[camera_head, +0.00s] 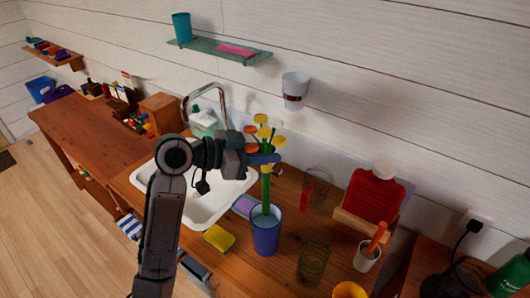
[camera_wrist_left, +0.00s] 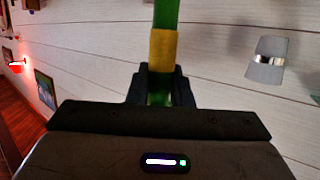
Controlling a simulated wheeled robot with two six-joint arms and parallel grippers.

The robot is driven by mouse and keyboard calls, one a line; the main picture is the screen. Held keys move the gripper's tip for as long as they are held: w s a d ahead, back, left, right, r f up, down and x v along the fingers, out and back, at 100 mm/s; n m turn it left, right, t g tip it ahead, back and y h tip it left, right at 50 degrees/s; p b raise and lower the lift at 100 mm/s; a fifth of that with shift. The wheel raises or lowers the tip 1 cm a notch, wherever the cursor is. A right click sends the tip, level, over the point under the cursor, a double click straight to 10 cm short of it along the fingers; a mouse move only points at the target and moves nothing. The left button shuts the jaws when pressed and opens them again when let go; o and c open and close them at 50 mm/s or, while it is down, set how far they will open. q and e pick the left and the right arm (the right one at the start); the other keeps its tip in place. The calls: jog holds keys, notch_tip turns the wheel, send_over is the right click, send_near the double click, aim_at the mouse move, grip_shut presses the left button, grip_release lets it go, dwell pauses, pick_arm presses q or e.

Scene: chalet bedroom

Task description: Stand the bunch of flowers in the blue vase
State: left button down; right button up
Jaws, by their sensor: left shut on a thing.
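The bunch of flowers (camera_head: 265,185) has yellow, orange and red heads and a thick green stem. My left gripper (camera_head: 263,159) is shut on the stem just below the heads. In the left wrist view the green stem with a yellow band (camera_wrist_left: 163,48) stands between the fingers (camera_wrist_left: 160,88). The bunch is about upright. The blue vase (camera_head: 265,238) stands on the wooden counter, directly below it. The stem's lower end shows at the vase's mouth and seems to be just inside the rim; its depth is hard to tell. My right gripper is not in view.
A white sink (camera_head: 207,205) with a tap lies left of the vase. A yellow sponge (camera_head: 218,238) and a purple sponge (camera_head: 244,205) are close by.

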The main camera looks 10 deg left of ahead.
aim_at(265, 191)
pick_arm(q)
jog(key=shift+f, duration=0.25)
jog(key=shift+f+b, duration=1.6)
jog(key=shift+f, duration=0.3)
jog(key=shift+f+b, duration=0.5)
jog(key=shift+f, duration=0.1)
jog(key=shift+f+b, duration=0.45)
jog(key=shift+f, duration=0.2)
jog(key=shift+f+b, duration=1.15)
jog(key=shift+f, duration=0.35)
jog(key=shift+f+b, duration=0.65)
jog(key=shift+f, duration=0.55)
